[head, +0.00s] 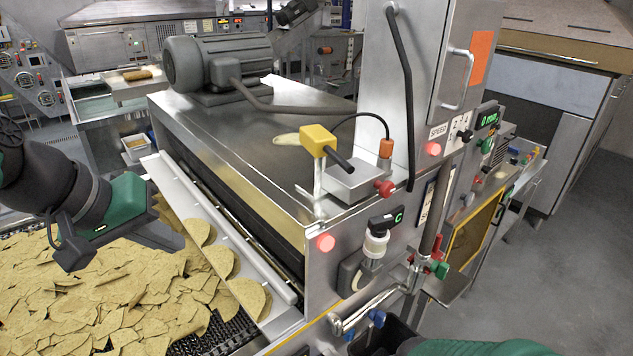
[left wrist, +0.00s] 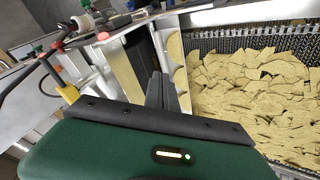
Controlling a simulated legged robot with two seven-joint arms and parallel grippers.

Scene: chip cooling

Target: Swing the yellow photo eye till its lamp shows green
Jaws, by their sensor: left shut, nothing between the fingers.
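The yellow photo eye (head: 318,140) sits on a small upright post at the near right corner of the steel cooler housing, with a dark barrel pointing down to the right. I cannot make out a lit lamp on it. It also shows in the left wrist view (left wrist: 68,93), at the left. My left gripper (head: 178,240) is shut and empty above the chips, well left of the photo eye; its closed fingers show in the left wrist view (left wrist: 163,88). Part of my right arm or gripper (head: 480,347) shows at the bottom edge; its fingers cannot be made out.
A grey box (head: 355,180) with a red knob stands beside the photo eye, and a black cable arches to an orange plug (head: 386,147). A dark motor (head: 217,65) sits on the housing (head: 225,125). A tall steel cabinet (head: 430,60) rises behind. Chips (head: 120,300) cover the belt.

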